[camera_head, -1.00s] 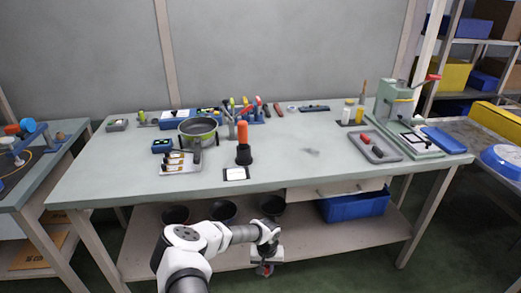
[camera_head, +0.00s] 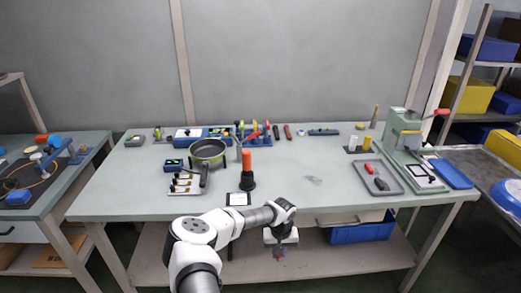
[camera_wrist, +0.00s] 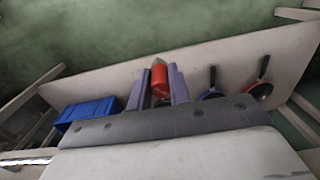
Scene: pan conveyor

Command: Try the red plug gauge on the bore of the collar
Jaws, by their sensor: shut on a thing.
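My gripper (camera_head: 280,250) is low in front of the workbench, below its top and near the lower shelf. In the wrist view my gripper (camera_wrist: 160,84) is shut on a red cylindrical piece with a grey tip, which looks like the red plug gauge (camera_wrist: 159,78). It stands between the two purple-grey fingers, pointing away from the wrist. I cannot tell for sure which thing is the collar.
On the bench (camera_head: 300,204) are a pan (camera_head: 208,150), a grey tray (camera_head: 396,187) with a red and a dark piece, and a green press (camera_head: 400,130). A blue bin (camera_head: 362,233) and dark pans stand below.

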